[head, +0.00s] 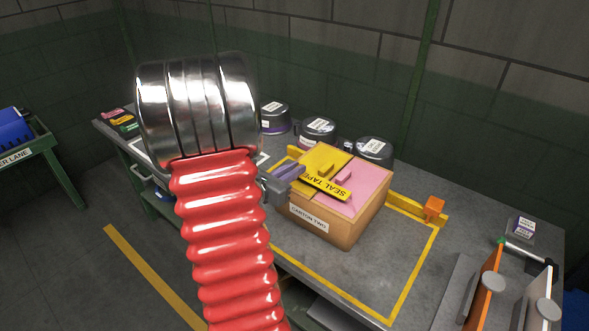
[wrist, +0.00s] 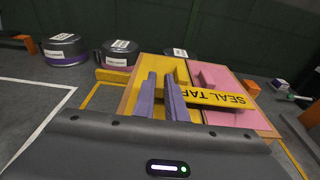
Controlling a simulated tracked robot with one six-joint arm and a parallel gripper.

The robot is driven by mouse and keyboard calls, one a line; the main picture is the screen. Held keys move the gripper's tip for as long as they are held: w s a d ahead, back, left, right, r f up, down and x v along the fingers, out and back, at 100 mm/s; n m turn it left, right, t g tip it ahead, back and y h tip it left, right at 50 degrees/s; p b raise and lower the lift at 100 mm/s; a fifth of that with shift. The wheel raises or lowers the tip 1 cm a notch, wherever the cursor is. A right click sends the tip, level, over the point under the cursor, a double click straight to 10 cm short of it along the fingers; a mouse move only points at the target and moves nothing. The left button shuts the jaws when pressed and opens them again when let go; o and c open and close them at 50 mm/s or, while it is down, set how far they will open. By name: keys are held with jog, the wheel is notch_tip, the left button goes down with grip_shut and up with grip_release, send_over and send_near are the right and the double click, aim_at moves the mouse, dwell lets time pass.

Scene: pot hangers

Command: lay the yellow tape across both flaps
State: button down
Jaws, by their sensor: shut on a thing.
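A tan carton (head: 342,229) labelled "CARTON TWO" stands on the grey bench. Its top has a yellow flap (head: 318,158) on the left and a pink flap (head: 370,182) on the right, both lying closed, each with a small raised grip. The yellow tape (head: 324,185), marked "SEAL TAPE", reaches over both flaps; it also shows in the wrist view (wrist: 222,98). My gripper (head: 292,171), with purple fingers, is shut on the tape's left end (wrist: 162,97). I cannot tell whether the tape touches the flaps along its length.
Three dark lidded pots (head: 275,117) (head: 317,131) (head: 373,150) stand behind the carton. A yellow stop bar (head: 405,207) with an orange block (head: 433,209) lies at its right. Upright orange and white panels (head: 484,285) stand at the front right.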

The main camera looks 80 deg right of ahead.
jog(key=shift+f, duration=0.55)
jog(key=c, duration=1.8)
grip_release()
jog(key=shift+r, duration=0.7)
jog(key=v, duration=1.2)
jog(key=shift+w, duration=0.1)
